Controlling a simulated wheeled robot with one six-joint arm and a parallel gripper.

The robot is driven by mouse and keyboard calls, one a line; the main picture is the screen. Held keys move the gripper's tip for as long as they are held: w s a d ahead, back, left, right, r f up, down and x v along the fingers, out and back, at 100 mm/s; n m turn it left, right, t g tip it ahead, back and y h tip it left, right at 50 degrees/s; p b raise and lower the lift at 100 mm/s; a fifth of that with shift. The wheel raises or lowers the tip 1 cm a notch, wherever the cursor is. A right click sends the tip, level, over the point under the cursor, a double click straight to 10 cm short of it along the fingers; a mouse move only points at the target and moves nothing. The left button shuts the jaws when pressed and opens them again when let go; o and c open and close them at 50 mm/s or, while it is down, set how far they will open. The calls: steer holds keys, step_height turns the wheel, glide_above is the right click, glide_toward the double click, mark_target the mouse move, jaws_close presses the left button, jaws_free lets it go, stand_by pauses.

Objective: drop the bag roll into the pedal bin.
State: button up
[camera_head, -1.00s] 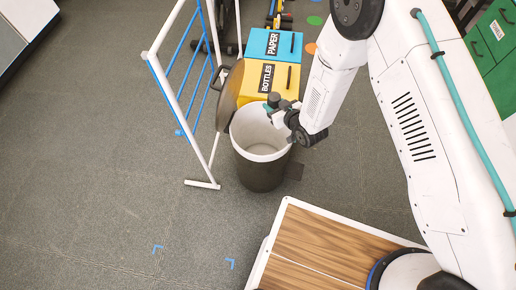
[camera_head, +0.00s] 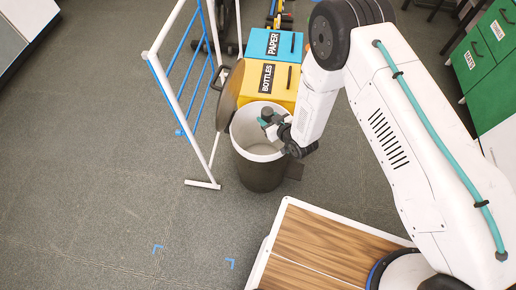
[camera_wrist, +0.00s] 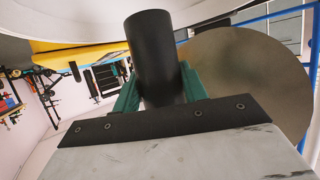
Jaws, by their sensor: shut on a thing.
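The pedal bin (camera_head: 262,175) is a dark round bin with a pale inside, standing on the floor in the middle of the head view. Its round lid (camera_head: 230,88) stands open at the left rear of the rim; it also shows in the wrist view (camera_wrist: 250,75). My gripper (camera_head: 269,121) is over the bin's mouth, and its height above the rim is hard to tell. In the wrist view, the green fingers (camera_wrist: 160,90) are shut on the bag roll (camera_wrist: 152,50), a dark cylinder. The roll is small and partly hidden in the head view (camera_head: 266,113).
A yellow BOTTLES bin (camera_head: 285,82) and a blue PAPER bin (camera_head: 290,45) stand right behind the pedal bin. A white and blue rack (camera_head: 165,90) stands close on the left. A wood-topped platform (camera_head: 310,245) is in front. The floor at left is clear.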

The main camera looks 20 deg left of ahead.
steer(key=o, duration=1.1)
steer(key=shift+o, duration=0.2)
steer(key=v, duration=0.8)
